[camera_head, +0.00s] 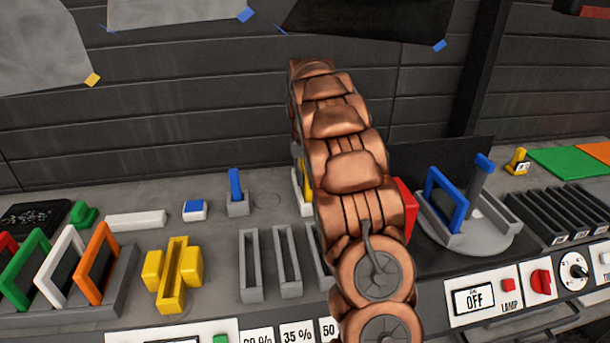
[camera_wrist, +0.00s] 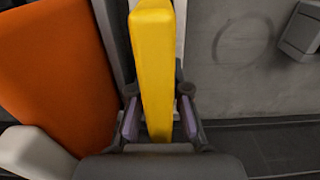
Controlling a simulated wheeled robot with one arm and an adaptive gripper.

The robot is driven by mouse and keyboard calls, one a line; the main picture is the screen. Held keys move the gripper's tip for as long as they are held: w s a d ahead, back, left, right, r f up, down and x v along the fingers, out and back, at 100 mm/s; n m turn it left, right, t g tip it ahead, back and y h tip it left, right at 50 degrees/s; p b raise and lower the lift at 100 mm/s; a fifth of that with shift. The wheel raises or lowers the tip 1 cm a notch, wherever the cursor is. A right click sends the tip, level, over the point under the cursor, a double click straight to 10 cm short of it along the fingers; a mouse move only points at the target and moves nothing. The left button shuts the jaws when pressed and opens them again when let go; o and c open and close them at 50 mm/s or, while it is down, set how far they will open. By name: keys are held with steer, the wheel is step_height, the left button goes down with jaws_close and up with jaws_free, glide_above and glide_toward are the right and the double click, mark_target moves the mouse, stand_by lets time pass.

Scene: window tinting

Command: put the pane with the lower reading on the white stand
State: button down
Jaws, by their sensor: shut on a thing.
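My gripper (camera_wrist: 158,122) is shut on a yellow bar (camera_wrist: 155,60), which looks like the edge of a yellow-framed pane. In the head view my arm hides the gripper and most of this yellow piece (camera_head: 307,175). A white stand (camera_head: 298,198) shows beside it, mostly hidden; pale uprights flank the yellow bar in the wrist view. I cannot tell whether the pane is fully seated. A blue-framed pane (camera_head: 445,200) stands upright in a grey holder on a round plate (camera_head: 480,238) at the right. No pane reading is legible.
A rack (camera_head: 120,285) at the left holds red, green, white and orange frames. A yellow block fixture (camera_head: 173,275) and grey slotted holders (camera_head: 288,262) stand on the bench. The lamp display (camera_head: 474,299) reads OFF. An orange surface (camera_wrist: 50,75) is close left in the wrist view.

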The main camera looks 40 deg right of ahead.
steer(key=shift+f, duration=0.1)
steer(key=c, duration=1.1)
jaws_free()
steer(key=shift+c, duration=0.2)
steer(key=shift+r+b, duration=0.95)
steer(key=shift+r, duration=4.05)
steer(key=shift+r+p, duration=1.1)
steer(key=shift+r, duration=0.1)
